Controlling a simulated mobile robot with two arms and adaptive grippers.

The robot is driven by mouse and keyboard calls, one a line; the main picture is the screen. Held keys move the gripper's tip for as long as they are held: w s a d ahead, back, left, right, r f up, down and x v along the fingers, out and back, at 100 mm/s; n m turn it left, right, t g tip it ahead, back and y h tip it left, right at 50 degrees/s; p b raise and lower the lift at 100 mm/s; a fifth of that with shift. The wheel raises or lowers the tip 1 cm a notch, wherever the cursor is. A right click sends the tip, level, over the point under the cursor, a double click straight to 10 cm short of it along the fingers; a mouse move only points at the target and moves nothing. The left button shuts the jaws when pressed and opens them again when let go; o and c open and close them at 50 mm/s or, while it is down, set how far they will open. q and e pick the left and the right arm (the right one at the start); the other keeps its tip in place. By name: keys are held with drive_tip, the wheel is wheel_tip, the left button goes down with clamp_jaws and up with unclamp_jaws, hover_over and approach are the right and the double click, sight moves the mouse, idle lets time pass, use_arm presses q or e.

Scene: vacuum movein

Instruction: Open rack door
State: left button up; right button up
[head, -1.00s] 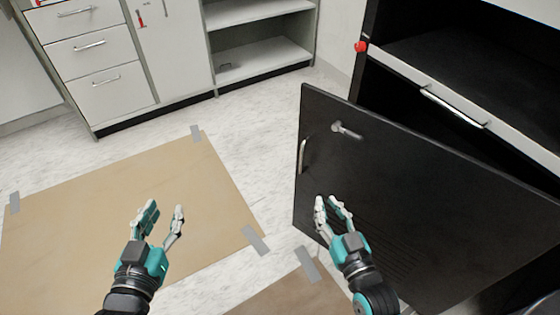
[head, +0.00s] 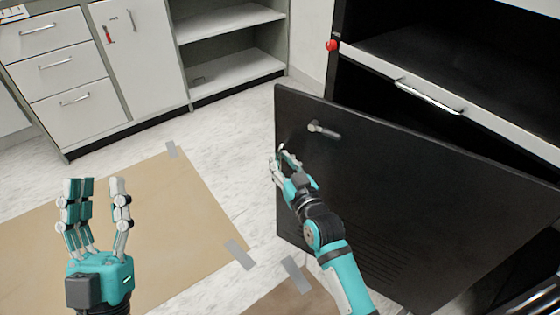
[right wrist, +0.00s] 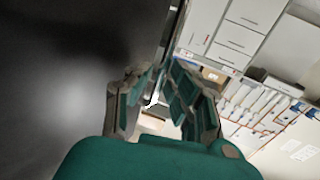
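The black rack door (head: 400,200) stands ajar, swung out from the rack (head: 440,50). A silver knob (head: 323,131) sticks out near its upper left corner. My right gripper (head: 281,160) is at the door's left edge, below the knob, and covers most of the door handle there. In the right wrist view its fingers (right wrist: 158,85) are apart, with the door edge and a pale metal piece showing between them. I cannot tell whether they touch. My left gripper (head: 98,192) is open and empty, fingers up, left of the door.
A silver bar handle (head: 428,96) and a red button (head: 331,46) are on the rack front. Grey drawers (head: 60,65) and open shelves (head: 230,65) stand at the back. The brown taped floor mat (head: 175,215) and floor left of the door are clear.

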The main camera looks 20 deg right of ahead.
drive_tip(key=shift+w, duration=0.5)
clamp_jaws()
